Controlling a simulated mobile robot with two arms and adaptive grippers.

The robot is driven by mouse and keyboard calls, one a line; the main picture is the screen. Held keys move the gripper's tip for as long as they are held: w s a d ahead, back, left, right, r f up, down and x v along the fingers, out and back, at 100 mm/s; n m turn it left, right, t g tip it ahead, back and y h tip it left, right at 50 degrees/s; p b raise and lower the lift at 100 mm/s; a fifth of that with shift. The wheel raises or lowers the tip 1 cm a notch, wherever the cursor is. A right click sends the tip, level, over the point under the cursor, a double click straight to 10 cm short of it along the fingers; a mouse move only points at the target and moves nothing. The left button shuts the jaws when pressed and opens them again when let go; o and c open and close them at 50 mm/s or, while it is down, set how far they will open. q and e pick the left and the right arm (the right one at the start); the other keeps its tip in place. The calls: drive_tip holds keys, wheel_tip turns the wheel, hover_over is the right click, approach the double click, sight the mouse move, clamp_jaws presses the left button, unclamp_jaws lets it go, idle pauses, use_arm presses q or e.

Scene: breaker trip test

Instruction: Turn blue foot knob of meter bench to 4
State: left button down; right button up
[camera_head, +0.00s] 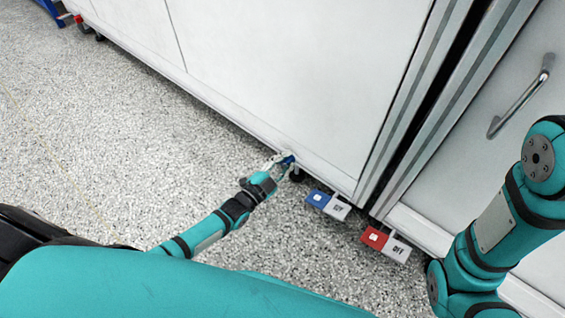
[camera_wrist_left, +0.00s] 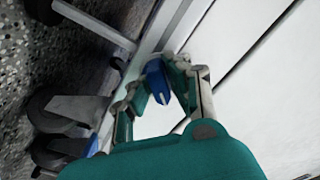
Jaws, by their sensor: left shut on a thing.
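The blue foot knob (camera_head: 288,160) is low on the front of the white meter bench (camera_head: 290,70), near its bottom edge. It also shows in the left wrist view (camera_wrist_left: 158,82), with a pale mark line on its face. My left gripper (camera_head: 281,163) is at the knob, and its fingers (camera_wrist_left: 155,88) are shut on it from both sides. The scale numbers around the knob cannot be read in either view. My right arm shows at the right of the head view, but its gripper is out of view.
A blue pedal (camera_head: 317,198) with a white label and a red pedal (camera_head: 374,238) labelled OFF stick out at floor level, right of the knob. Dark casters (camera_wrist_left: 50,110) stand under the bench. A cabinet with a metal handle (camera_head: 520,97) is at right. Speckled floor (camera_head: 110,150) is clear at left.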

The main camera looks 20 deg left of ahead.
use_arm(q)
drive_tip(key=shift+f+n, duration=0.1)
drive_tip(key=shift+n, duration=0.9)
drive_tip(key=shift+s+n, duration=0.1)
drive_tip(key=shift+n, duration=0.9)
drive_tip(key=shift+n, duration=1)
drive_tip(key=shift+n, duration=0.3)
drive_tip(key=c, duration=1.2)
unclamp_jaws()
